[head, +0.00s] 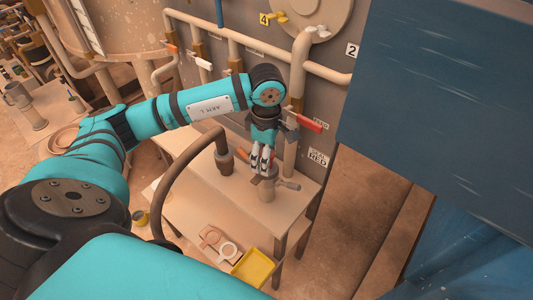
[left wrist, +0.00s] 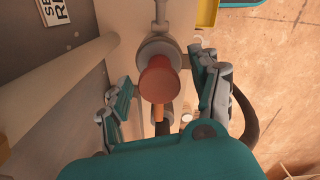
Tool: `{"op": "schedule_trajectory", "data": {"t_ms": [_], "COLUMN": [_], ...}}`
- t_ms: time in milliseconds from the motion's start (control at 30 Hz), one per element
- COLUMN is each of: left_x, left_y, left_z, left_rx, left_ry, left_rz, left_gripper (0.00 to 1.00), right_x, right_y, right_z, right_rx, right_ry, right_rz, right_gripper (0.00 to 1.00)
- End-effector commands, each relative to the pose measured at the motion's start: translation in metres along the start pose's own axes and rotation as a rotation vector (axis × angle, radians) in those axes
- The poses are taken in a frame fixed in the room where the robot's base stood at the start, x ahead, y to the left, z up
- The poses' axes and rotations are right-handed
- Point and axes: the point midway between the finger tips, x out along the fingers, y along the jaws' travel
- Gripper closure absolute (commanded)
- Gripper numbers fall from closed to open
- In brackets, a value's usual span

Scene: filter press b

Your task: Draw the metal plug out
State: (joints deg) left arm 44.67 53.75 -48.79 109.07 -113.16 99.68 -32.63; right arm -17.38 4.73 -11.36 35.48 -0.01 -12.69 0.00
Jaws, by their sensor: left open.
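A grey upright pipe stub (head: 267,192) stands on the bench, with a side handle (head: 289,185). In the left wrist view a reddish-brown, round-topped plug (left wrist: 157,82) sits at the grey collar (left wrist: 157,47) of the stub; I cannot tell how deep it sits. My left gripper (head: 262,164) points down just above the stub and hides much of its top in the head view. In the left wrist view the fingers (left wrist: 163,80) are spread, one on each side of the plug, with visible gaps. My right gripper is not in view.
A brown hose (head: 175,185) curves to a fitting (head: 224,160) left of the stub. A yellow tray (head: 253,268) lies in front. A large blue panel (head: 450,110) fills the right.

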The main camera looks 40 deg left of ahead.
Motion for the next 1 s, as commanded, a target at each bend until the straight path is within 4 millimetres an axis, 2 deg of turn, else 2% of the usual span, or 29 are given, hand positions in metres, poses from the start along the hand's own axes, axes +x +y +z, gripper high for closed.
{"op": "schedule_trajectory", "data": {"t_ms": [67, 500, 1000], "left_x": [-0.0002, -0.0006, -0.0088], "left_y": [0.0001, 0.0001, 0.0005], "left_z": [0.0001, 0.0001, 0.0002], "left_rx": [0.000, 0.000, -0.001], "left_ry": [0.000, 0.000, -0.001], "left_rz": [0.000, 0.000, 0.002], "left_gripper": [0.44, 1.00, 1.00], "right_x": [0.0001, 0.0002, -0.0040], "right_y": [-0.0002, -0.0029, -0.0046], "right_z": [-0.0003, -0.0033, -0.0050], "right_rx": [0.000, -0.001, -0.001], "right_ry": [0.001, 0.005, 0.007], "right_rz": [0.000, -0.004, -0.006], "right_gripper": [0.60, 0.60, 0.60]}}
